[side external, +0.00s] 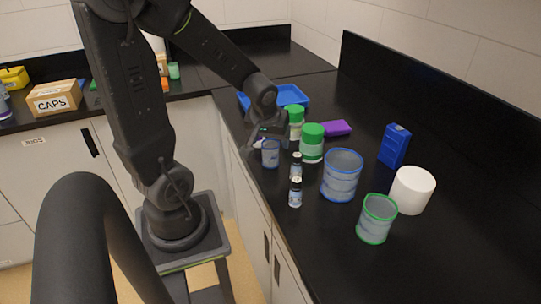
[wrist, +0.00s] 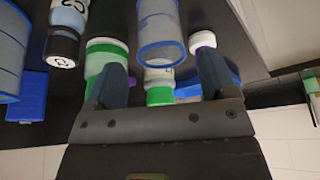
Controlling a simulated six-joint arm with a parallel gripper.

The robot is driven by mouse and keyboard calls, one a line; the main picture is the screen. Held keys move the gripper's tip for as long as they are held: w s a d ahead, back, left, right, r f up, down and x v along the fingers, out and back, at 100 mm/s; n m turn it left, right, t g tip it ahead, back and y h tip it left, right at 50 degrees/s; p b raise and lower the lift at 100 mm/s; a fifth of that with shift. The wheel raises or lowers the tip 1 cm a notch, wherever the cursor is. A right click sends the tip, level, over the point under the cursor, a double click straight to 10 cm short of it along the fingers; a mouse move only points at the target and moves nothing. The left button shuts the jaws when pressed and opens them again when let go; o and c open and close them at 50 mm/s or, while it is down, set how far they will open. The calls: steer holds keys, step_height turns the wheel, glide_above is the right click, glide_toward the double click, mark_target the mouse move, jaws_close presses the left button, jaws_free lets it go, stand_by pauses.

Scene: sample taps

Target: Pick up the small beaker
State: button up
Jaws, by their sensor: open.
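The small beaker (side external: 270,154) is clear with a blue rim and stands upright on the black counter near its front edge. In the side view my gripper (side external: 264,140) is right above and behind it, partly covering its top. In the wrist view the beaker (wrist: 159,25) runs off the top edge, with its rim toward my gripper (wrist: 162,62). The gripper is open, one finger to each side of the rim, and nothing is held. I cannot tell whether a finger touches the beaker.
Two green-and-white jars (side external: 312,143) and small dark-capped vials (side external: 295,191) stand close by. A larger blue-rimmed beaker (side external: 341,177), a green-rimmed beaker (side external: 376,220), a white cylinder (side external: 412,190) and a blue bottle (side external: 394,146) stand to the right. A blue tray (side external: 293,95) lies behind.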

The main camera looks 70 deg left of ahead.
mark_target(272, 147)
steer(key=shift+x, duration=2.75)
steer(key=shift+a, duration=0.15)
steer(key=shift+r, duration=0.1)
steer(key=c, duration=1)
